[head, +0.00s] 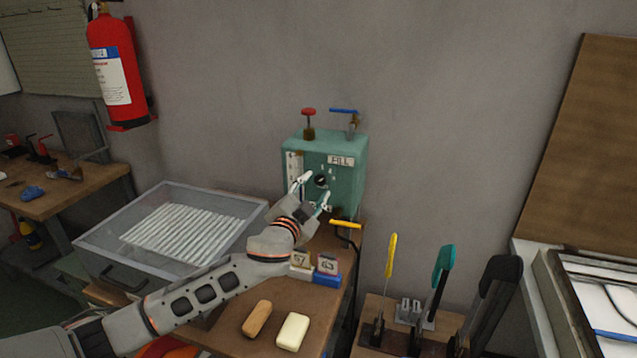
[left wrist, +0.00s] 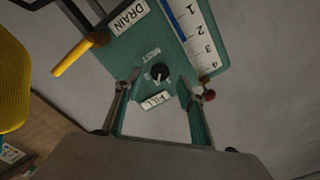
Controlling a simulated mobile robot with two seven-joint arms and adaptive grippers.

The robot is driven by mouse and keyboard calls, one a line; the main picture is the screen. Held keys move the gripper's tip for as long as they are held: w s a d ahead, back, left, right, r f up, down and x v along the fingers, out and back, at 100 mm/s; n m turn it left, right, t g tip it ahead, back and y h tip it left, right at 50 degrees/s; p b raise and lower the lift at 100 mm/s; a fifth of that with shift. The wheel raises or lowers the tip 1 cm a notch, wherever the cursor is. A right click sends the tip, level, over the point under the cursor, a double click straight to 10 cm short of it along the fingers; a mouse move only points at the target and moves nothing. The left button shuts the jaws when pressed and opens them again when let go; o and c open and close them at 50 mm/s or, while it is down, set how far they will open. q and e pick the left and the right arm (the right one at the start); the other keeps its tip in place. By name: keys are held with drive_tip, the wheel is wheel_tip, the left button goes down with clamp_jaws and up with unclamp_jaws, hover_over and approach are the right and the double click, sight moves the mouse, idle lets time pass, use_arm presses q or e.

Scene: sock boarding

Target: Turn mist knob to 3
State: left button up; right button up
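The black mist knob (head: 321,181) is on the front of the green box (head: 348,178), below the FILL label. In the left wrist view the knob (left wrist: 159,72) lies between and beyond my open fingertips, with the word MIST beside it and small numbers around it. Its exact setting is too small to read. My left gripper (head: 313,188) is open in front of the box, its fingers on either side of the knob. It also shows in the left wrist view (left wrist: 160,82). I cannot tell whether the fingers touch the knob. My right gripper is not in view.
A red valve (head: 308,113) and a blue lever (head: 344,110) top the box. A yellow drain lever (head: 345,224) sticks out below. A clear-lidded tray (head: 105,232) stands left. Brown (head: 257,318) and cream (head: 293,332) blocks lie in front. Upright handled tools (head: 442,268) stand right.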

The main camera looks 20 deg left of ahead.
sight(319, 181)
use_arm(q)
drive_tip(key=shift+w, duration=1.75)
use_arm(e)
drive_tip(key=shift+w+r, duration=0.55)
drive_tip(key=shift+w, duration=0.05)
use_arm(q)
drive_tip(key=shift+d, duration=0.1)
drive_tip(key=c, duration=1.1)
drive_tip(key=shift+c, duration=0.2)
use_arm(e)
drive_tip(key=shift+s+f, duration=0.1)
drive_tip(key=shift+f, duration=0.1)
